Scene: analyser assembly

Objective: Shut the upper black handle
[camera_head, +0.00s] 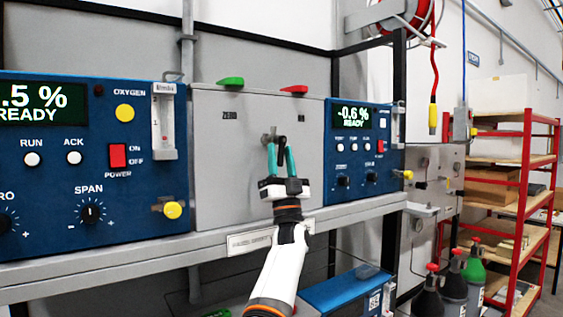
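My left gripper (276,143) reaches up from the bottom middle to the grey panel between the two blue analysers. Its teal fingers point at a small grey metal fitting (265,139) on the panel, and the tips overlap it in the picture. The tips stand close together; I cannot tell whether they grip anything. A dark part shows by the tips, but I cannot make out a black handle for certain; the fingers may hide it. A green handle (230,82) and a red handle (294,89) sit at the panel's top. My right gripper is not in view.
The left blue analyser (60,190) and right blue analyser (350,185) flank the panel, with yellow knobs standing out. A grey shelf edge (120,258) runs below them. Gas cylinders (453,285) and a red rack (523,185) stand at the right.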

